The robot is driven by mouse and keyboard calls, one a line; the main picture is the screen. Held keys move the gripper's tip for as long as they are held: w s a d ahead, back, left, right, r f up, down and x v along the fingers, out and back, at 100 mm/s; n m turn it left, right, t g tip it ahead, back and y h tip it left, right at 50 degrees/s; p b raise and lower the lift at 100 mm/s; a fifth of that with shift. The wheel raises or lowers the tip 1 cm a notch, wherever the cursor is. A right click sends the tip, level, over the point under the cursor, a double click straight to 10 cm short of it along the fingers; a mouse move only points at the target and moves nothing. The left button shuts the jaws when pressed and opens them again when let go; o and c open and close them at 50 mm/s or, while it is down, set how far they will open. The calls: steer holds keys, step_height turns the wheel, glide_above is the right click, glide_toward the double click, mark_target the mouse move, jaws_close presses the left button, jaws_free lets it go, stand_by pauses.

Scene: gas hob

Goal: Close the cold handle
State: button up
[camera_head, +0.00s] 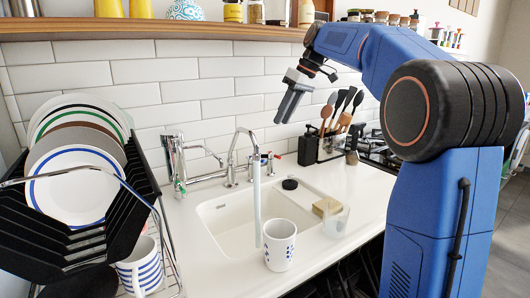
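The chrome mixer tap (233,160) stands behind the white sink (222,222). A pale stream of water (257,205) falls from its spout. To the right of the spout are small tap fittings with a blue mark (263,161) and a red mark (277,156). The blue-marked one seems to be the cold handle, but its exact turn is too small to tell. My gripper (281,117) hangs in the air above and right of the tap, fingers pointing down, touching nothing. It is seen side-on, so the gap between the fingers does not show.
A spotted cup (280,244) stands at the sink's front edge. A black dish rack (50,235) with plates is at left, a utensil holder (330,145) at right. A wooden shelf (150,29) runs above. The space between gripper and tap looks clear.

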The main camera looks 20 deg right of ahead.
steer(key=x, duration=1.5)
steer(key=shift+a+f, duration=0.1)
steer(key=shift+f, duration=0.05)
steer(key=shift+c, duration=0.4)
jaws_close()
